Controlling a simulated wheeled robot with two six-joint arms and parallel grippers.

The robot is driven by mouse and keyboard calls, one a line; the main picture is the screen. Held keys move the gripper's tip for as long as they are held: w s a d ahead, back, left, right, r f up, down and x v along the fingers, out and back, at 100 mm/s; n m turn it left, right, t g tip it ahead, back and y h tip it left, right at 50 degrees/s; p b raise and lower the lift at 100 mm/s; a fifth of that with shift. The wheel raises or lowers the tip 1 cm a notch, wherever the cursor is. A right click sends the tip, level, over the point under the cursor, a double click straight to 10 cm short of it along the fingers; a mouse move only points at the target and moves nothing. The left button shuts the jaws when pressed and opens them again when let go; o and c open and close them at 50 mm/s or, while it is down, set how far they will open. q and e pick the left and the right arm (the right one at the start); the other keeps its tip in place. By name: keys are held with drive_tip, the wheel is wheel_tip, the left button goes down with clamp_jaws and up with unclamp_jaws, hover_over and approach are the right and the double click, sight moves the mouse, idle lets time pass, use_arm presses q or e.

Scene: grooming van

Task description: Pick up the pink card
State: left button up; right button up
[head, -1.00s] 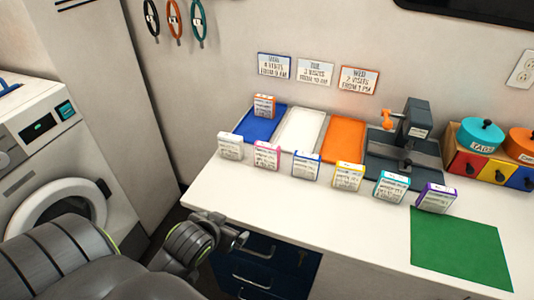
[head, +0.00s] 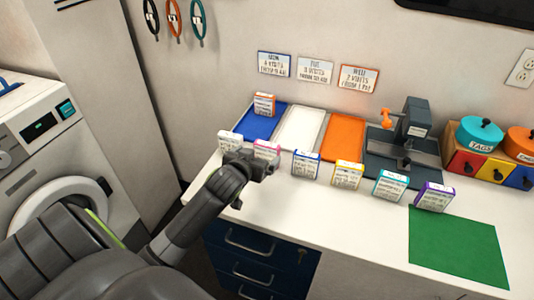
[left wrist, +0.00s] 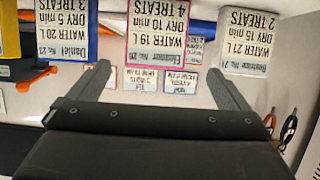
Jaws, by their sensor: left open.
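The pink card (head: 268,148) stands upright on the white counter, in the row of cards, with its lower part hidden behind my left gripper (head: 268,166) in the head view. In the left wrist view, which is upside down, the pink-edged card (left wrist: 158,36) is centred beyond the two spread fingers (left wrist: 158,68). Its text reads 4 treats, dry 10 min, water 19 L. My left gripper is open and empty, in front of the card. My right gripper is not in view.
A white-edged card (head: 230,141) stands left of the pink one and a blue-edged card (head: 306,163) right of it. Blue (head: 256,126), white (head: 291,133) and orange (head: 344,140) trays lie behind. A green mat (head: 458,246) lies at right.

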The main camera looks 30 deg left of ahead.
sight(265, 151)
use_arm(q)
drive_tip(key=shift+d+p+x, duration=0.15)
drive_tip(key=shift+p+x, duration=0.25)
drive_tip(key=shift+x, duration=1.55)
drive_tip(key=shift+d+p+x, duration=0.15)
drive_tip(key=shift+p+x, duration=0.2)
drive_tip(key=shift+x, duration=1.6)
drive_tip(key=shift+f, duration=0.1)
drive_tip(key=c, duration=1.1)
drive_tip(key=shift+o, duration=0.2)
